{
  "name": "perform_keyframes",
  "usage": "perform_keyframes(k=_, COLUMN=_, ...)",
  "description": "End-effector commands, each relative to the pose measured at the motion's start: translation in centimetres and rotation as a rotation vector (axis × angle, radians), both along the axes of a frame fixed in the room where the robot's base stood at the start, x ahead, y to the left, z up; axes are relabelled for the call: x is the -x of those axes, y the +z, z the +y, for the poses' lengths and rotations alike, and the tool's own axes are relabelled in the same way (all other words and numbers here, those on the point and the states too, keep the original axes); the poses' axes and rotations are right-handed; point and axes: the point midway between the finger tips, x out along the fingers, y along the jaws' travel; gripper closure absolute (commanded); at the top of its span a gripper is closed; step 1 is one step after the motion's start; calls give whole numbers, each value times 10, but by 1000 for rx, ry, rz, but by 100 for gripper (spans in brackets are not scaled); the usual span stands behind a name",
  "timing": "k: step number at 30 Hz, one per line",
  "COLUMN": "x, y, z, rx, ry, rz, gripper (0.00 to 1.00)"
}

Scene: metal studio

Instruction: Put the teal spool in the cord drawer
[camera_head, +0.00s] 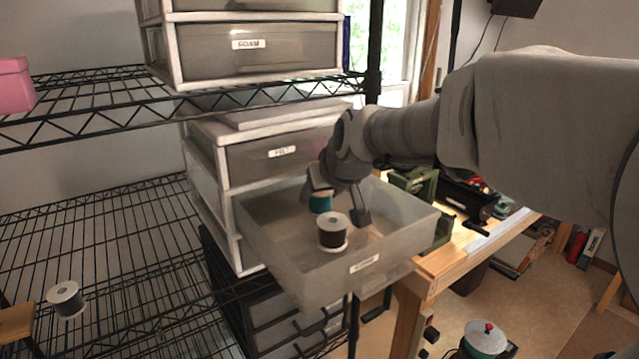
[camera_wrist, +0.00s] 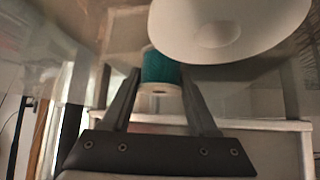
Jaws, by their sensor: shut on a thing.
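The teal spool (camera_head: 320,203) is held at my gripper (camera_head: 340,203), within the outline of the open translucent drawer (camera_head: 282,272). In the wrist view, the teal spool (camera_wrist: 160,68) sits between the two fingers of my gripper (camera_wrist: 160,82), its pale end towards the camera. The gripper is shut on it. The drawer is pulled far out below a drawer labelled FELT; its own label is too small to read surely. I cannot tell whether the spool touches the drawer floor.
A dark spool with white ends (camera_head: 332,232) stands in the drawer, close to the teal one. Another dark spool (camera_head: 66,300) stands on the wire shelf (camera_head: 120,240) at left. A wooden workbench (camera_head: 470,240) with tools is to the right of the drawer.

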Motion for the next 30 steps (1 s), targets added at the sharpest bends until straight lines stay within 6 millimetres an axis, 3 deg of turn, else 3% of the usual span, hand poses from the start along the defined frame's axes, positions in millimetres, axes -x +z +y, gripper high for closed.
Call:
perform_keyframes(k=2, x=0, y=-4, z=0, rx=0, ry=0, rz=-1, gripper=94)
perform_keyframes(k=3, x=0, y=-4, z=0, rx=0, ry=0, rz=0, gripper=39)
perform_keyframes(k=8, x=0, y=-3, z=0, rx=0, ry=0, rz=0, gripper=10)
perform_keyframes(k=20, x=0, y=3, z=0, rx=0, ry=0, rz=0, gripper=10)
perform_keyframes(k=30, x=39, y=43, z=-14, rx=1, ry=-1, rz=-6, gripper=10)
